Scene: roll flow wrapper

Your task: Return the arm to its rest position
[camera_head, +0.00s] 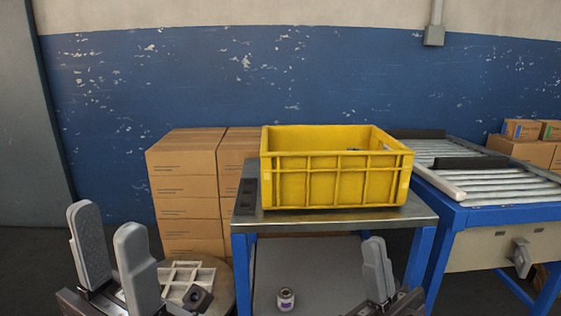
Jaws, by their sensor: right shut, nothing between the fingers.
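My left gripper (108,240) is at the lower left. Its two grey finger pads stand upright with a clear gap between them, and nothing is held there. My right gripper (377,262) is at the lower right of centre, in front of the metal-topped table (330,218). Its grey fingers are together and empty. Both grippers appear low in the picture, below the table top, and the arms behind them are mostly cut off by the bottom edge.
A yellow crate (330,186) stands on the blue-legged table. A small can (285,298) sits on the lower shelf between the grippers. Stacked cartons (185,190) stand behind left, with a round stand holding a white frame (187,275) below. A roller conveyor (480,180) is at right.

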